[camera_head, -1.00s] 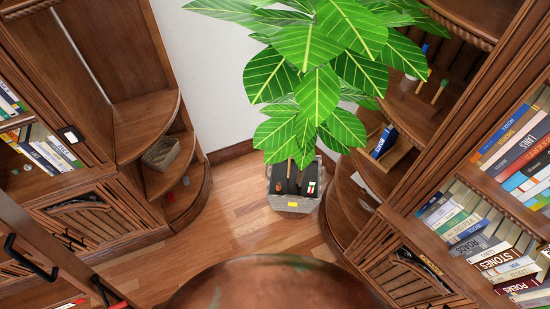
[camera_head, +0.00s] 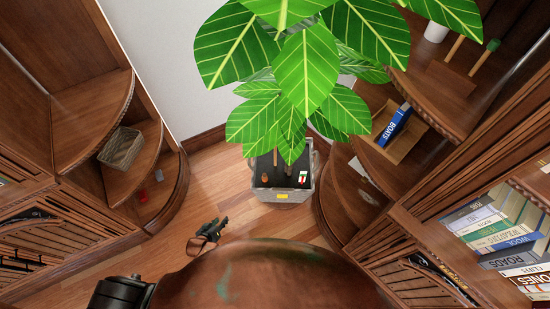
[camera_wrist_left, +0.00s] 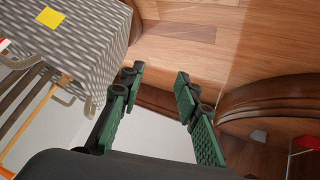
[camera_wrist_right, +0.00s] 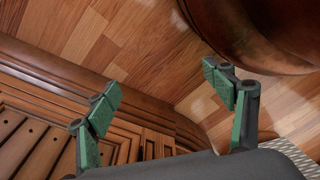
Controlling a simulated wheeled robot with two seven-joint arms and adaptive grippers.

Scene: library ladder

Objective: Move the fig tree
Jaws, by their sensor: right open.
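The fig tree (camera_head: 295,60) stands upright on the floor in the corner, its big green leaves over a grey patterned pot (camera_head: 283,196) with a yellow label. The pot also fills the upper left of the left wrist view (camera_wrist_left: 90,45), where a grey handle shows on its side. My left gripper (camera_head: 219,227) is left of the pot, apart from it, open and empty. In the left wrist view its green-padded fingers (camera_wrist_left: 158,85) stand apart. My right gripper (camera_wrist_right: 168,88) is open and empty in the right wrist view; the head view does not show it. A patterned edge (camera_wrist_right: 296,155) shows at its lower right.
Curved corner shelves stand on the left (camera_head: 150,170), holding a wicker basket (camera_head: 121,148), and on the right (camera_head: 345,190), holding a blue book (camera_head: 394,126). A bookcase with books (camera_head: 500,225) is at far right. Bare wooden floor (camera_head: 215,190) lies left of the pot.

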